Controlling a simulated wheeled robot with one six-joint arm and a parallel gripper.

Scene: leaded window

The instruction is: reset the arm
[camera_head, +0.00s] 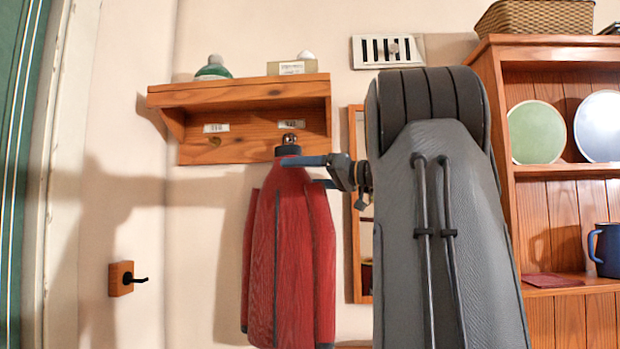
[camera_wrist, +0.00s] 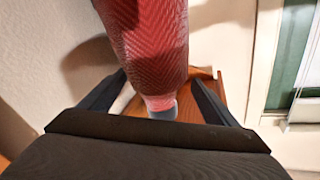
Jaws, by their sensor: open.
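My gripper (camera_head: 303,171) reaches left from my grey arm to the upper part of a red jacket (camera_head: 290,255). The jacket hangs at a round metal knob (camera_head: 289,139) under a wooden wall shelf (camera_head: 239,92), its dark collar just below the knob. In the wrist view the two dark fingers of my gripper (camera_wrist: 158,78) are spread apart, one on each side of the red jacket (camera_wrist: 145,35). They show no clear grip on the cloth. Whether a finger touches it, I cannot tell.
A wooden hutch (camera_head: 487,100) with plates (camera_head: 537,131) and a blue mug (camera_head: 608,248) stands at the right. A green bottle (camera_head: 213,71) and a pale bottle (camera_head: 291,67) stand on the shelf. A wall hook (camera_head: 122,279) is at lower left, with bare wall around it.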

